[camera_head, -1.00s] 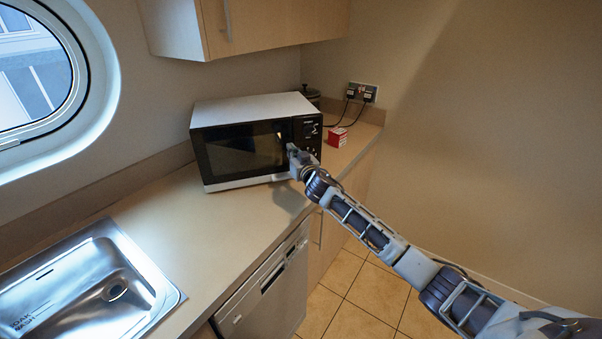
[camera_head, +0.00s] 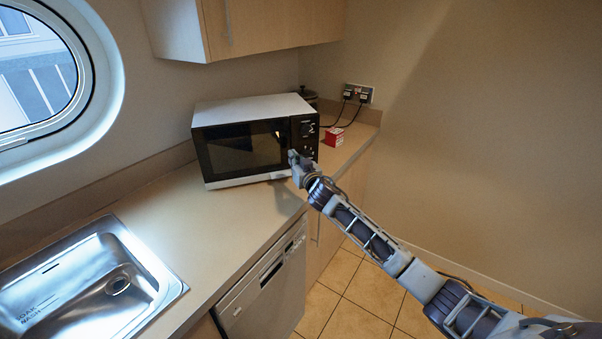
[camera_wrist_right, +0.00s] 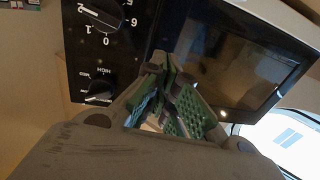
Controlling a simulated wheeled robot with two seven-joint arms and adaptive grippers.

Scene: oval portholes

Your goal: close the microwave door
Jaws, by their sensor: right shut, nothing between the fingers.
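The microwave (camera_head: 258,107) is white with a black front and stands on the counter by the wall. Its door (camera_head: 238,150) looks flush with the front, or nearly so; a small gap cannot be ruled out. The door (camera_wrist_right: 240,60) also shows in the right wrist view, beside the knob panel (camera_wrist_right: 105,45). My right gripper (camera_head: 294,157) is in front of the lower right of the microwave, near the seam between door and panel. In the wrist view its green-padded fingers (camera_wrist_right: 172,88) are together and empty; whether they touch the front is unclear. My left gripper is out of view.
A small red box (camera_head: 335,137) sits right of the microwave, with cables running to a wall socket (camera_head: 358,94). A steel sink (camera_head: 90,285) is at lower left. A wall cupboard (camera_head: 250,25) hangs above. The counter between sink and microwave is clear.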

